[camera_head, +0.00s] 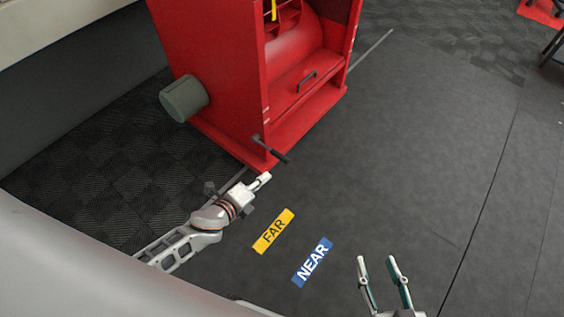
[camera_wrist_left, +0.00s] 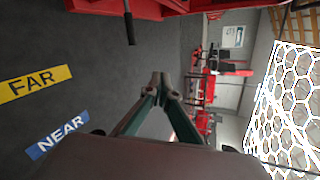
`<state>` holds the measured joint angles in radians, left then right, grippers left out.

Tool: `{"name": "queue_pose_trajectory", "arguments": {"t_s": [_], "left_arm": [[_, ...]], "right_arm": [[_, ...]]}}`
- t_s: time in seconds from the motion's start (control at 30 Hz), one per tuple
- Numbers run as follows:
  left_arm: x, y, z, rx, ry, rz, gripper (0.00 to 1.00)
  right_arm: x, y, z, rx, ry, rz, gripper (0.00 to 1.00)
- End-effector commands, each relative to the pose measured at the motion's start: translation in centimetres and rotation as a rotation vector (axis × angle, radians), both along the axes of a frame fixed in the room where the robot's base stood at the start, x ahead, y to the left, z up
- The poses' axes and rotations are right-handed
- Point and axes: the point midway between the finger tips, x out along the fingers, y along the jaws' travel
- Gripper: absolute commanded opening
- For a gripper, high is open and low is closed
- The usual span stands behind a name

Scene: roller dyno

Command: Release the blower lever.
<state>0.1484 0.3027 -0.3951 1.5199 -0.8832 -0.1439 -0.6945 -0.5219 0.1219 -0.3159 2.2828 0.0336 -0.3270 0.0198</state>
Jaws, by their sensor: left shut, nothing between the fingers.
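The red blower (camera_head: 225,85) stands on the floor at the top centre of the head view. Its lever (camera_head: 270,149), a thin bar with a black grip, sticks out at the lower front corner. The lever also hangs into the top of the left wrist view (camera_wrist_left: 129,27). My left gripper (camera_head: 264,178) is shut and empty, just below the lever in the head view and apart from it. Its closed fingertips show in the wrist view (camera_wrist_left: 160,79), to the right of and below the lever's end. My right gripper (camera_head: 377,259) is open and empty, low in the head view.
A yellow FAR label (camera_head: 273,232) and a blue NEAR label (camera_head: 312,262) lie on the dark floor. A grey cylinder (camera_head: 184,99) juts from the blower's left side. A black handle (camera_head: 307,81) is on its front.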

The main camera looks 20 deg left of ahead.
Motion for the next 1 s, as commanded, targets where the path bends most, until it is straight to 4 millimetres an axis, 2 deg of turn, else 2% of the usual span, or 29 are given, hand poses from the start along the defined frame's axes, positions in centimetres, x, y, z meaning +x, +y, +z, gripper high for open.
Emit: {"name": "queue_pose_trajectory", "arguments": {"t_s": [0.03,0.1,0.2,0.3,0.4,0.6,1.0], "left_arm": [[0.3,0.5,-5.0,0.139,0.003,-0.075,0.00],[1.9,1.0,-7.9,0.329,-0.040,-0.184,0.00],[4.0,2.1,-11.9,0.583,-0.092,-0.332,0.00],[5.7,3.3,-14.9,0.795,-0.139,-0.459,0.00],[7.2,4.2,-16.7,0.950,-0.174,-0.552,0.00],[8.8,5.2,-17.6,1.092,-0.214,-0.634,0.00],[9.3,5.2,-17.4,1.099,-0.220,-0.634,0.00]], "right_arm": [[-1.0,0.4,-2.5,0.022,0.044,-0.003,0.40],[-1.1,0.9,-3.0,0.052,0.051,-0.007,0.40],[-1.2,1.4,-3.5,0.090,0.063,-0.017,0.40],[-1.1,1.7,-3.6,0.123,0.067,-0.025,0.40],[-0.9,1.8,-3.4,0.145,0.067,-0.033,0.40],[-0.5,1.9,-2.8,0.166,0.056,-0.039,0.40],[-0.4,2.0,-2.7,0.175,0.055,-0.041,0.40]]}}
